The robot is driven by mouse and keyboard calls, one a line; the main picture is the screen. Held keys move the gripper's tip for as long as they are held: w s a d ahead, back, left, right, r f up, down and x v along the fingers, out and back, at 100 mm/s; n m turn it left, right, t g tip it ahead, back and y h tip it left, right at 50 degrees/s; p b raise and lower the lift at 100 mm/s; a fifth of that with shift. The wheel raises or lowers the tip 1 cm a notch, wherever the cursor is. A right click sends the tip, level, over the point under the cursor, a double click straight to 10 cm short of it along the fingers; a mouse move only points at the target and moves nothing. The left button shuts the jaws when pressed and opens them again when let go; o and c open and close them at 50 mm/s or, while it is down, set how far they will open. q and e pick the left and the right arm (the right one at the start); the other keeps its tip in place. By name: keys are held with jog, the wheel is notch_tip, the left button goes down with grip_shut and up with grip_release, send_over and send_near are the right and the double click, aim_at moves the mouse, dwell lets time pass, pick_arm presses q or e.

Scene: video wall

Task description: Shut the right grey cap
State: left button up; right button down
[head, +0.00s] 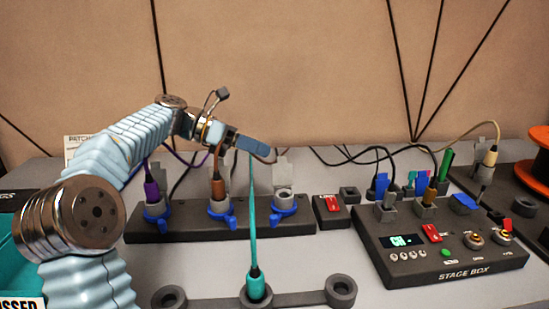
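A dark strip (185,232) on the table carries three grey sockets with blue levers. Its right socket (284,196) is empty, and the right grey cap (282,172) stands upright, open, behind it. The left socket holds a purple plug (152,190); the middle one holds a brown plug (218,188). My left gripper (258,147) is above the strip, up and to the left of the right cap, apart from it in the picture. Its fingers show edge-on, so their opening is unclear. My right gripper is out of view.
A teal cable (253,210) rises from a teal plug in the front holder (300,291) towards my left gripper; its upper end is unclear. A stage box (450,256) with switches and plugs stands at right. An orange reel (541,140) is at the far right.

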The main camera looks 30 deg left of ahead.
aim_at(282, 170)
pick_arm(q)
jog(key=x, duration=0.4)
grip_shut()
